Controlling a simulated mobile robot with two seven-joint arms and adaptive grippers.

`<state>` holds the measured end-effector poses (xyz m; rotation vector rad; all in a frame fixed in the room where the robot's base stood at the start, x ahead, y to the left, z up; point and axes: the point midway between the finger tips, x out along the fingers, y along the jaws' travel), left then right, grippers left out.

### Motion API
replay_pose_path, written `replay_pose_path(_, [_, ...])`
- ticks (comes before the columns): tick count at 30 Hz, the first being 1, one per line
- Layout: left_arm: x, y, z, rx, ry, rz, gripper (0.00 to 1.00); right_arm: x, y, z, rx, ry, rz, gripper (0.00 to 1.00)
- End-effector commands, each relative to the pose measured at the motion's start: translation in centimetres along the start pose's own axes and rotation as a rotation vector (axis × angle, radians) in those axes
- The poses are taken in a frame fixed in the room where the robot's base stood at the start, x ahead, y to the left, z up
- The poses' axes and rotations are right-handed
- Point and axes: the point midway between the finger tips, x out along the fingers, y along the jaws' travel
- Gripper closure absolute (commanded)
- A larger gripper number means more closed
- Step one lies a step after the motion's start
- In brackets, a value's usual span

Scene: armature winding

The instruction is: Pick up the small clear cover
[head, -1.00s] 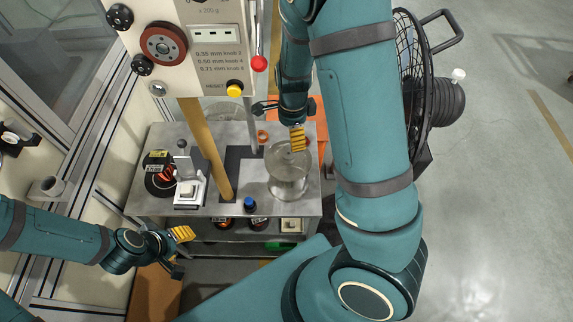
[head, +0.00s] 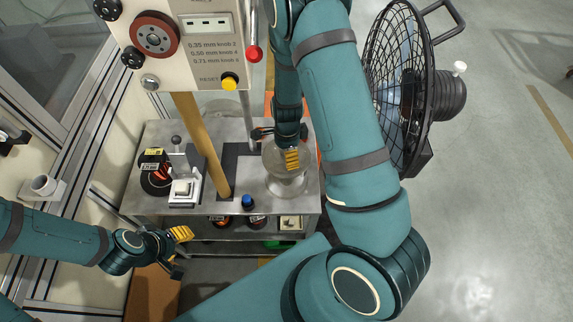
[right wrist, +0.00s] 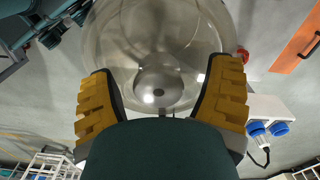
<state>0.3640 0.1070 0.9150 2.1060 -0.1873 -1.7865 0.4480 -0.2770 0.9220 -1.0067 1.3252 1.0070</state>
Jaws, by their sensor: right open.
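The clear cover (head: 287,184) is a rounded see-through piece standing upright near the right side of the grey table. In the right wrist view, its wide clear body (right wrist: 120,45) surrounds a smaller round grey shape (right wrist: 158,85) in the middle. My right gripper (head: 291,158) points down over the cover and hides part of its top. In the right wrist view, the right gripper (right wrist: 164,70) is open, its yellow pads on either side of the round shape. I cannot tell whether they touch it. My left gripper (head: 178,252) is apart from the cover, at the table's front left, and looks open.
A winding machine panel (head: 205,50) with a tan post (head: 203,140) stands behind and left of the cover. A white-based device (head: 184,192) and a dark spool (head: 153,183) sit at table left. A blue-topped item (head: 248,202) is at the front edge. A black fan (head: 400,90) stands right.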

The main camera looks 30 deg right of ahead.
Motion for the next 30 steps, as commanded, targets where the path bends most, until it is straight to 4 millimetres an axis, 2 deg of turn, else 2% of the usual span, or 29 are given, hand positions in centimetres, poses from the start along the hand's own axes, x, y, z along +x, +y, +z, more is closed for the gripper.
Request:
replay_pose_path(5, [0.0,0.0,0.0,0.000,0.000,0.000,0.53,0.0,0.0,0.0,0.000,0.000,0.000,0.21])
replay_pose_path(8, [0.0,0.0,0.0,0.000,0.000,0.000,0.53,0.0,0.0,0.0,0.000,0.000,0.000,0.52])
replay_pose_path(9, [0.0,0.0,0.0,0.000,0.000,0.000,0.53,0.0,0.0,0.0,0.000,0.000,0.000,0.66])
replay_pose_path(12, [0.0,0.0,0.0,0.000,0.000,0.000,0.53,0.0,0.0,0.0,0.000,0.000,0.000,1.00])
replay_pose_path(23, [-0.1,0.0,0.0,0.000,0.000,0.000,0.53,-0.3,0.0,0.0,0.000,0.001,0.001,1.00])
replay_pose_path(26, [-0.2,0.1,0.0,0.000,0.000,0.000,0.53,-1.4,0.0,0.0,-0.002,0.001,-0.001,1.00])
replay_pose_path(30, [-0.6,0.2,-0.1,0.001,0.000,0.000,0.53,-4.2,-0.1,0.1,-0.003,0.000,-0.004,1.00])
